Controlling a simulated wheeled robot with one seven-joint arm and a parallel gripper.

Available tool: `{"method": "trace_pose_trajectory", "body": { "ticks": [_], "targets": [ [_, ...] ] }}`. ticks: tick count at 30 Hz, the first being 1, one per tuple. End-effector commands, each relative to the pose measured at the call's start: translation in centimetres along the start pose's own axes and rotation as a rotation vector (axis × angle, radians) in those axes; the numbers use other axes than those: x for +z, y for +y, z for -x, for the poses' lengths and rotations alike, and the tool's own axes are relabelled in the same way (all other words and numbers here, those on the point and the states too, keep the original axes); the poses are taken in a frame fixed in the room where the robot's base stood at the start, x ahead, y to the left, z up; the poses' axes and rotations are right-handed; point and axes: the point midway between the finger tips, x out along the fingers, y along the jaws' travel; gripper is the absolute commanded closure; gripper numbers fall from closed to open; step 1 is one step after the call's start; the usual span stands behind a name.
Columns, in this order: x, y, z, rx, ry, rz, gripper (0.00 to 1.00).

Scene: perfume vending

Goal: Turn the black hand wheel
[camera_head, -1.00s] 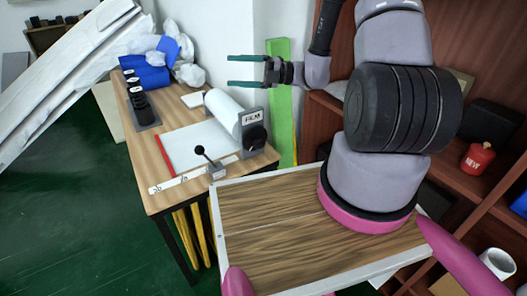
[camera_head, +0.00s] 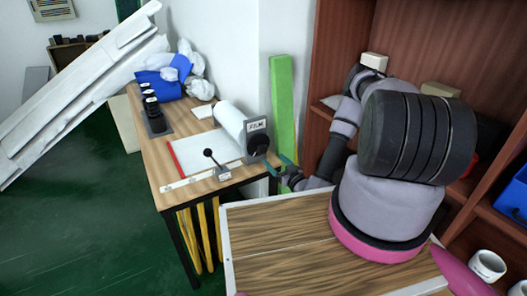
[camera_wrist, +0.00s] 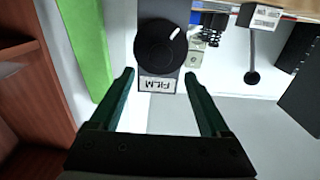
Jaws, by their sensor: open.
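The black hand wheel (camera_head: 259,144) is on the grey end bracket of the film roll (camera_head: 231,119), at the right end of the wooden table, under a FILM label (camera_head: 256,125). In the wrist view the wheel (camera_wrist: 161,46) shows face-on, round, with a white mark at its upper right. My gripper (camera_head: 281,167) is just right of the wheel and a little lower in the head view. In the wrist view my gripper (camera_wrist: 158,80) has its two green fingers wide apart, empty, with the wheel beyond the tips. The fingers appear apart from the wheel.
A black-knobbed lever (camera_head: 215,162) stands at the table's front edge. A green board (camera_head: 283,105) leans on the wall behind my gripper. A brown shelf (camera_head: 335,40) rises at the right. Blue and white bags (camera_head: 178,75) lie at the table's far end.

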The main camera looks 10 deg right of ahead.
Motion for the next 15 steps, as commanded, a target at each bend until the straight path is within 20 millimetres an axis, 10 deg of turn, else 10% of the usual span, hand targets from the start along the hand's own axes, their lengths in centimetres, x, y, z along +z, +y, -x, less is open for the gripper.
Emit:
{"method": "trace_pose_trajectory", "body": {
  "ticks": [15],
  "targets": [
    [-0.2,-0.2,-8.8,-0.005,0.005,0.006,0.2]
  ]
}}
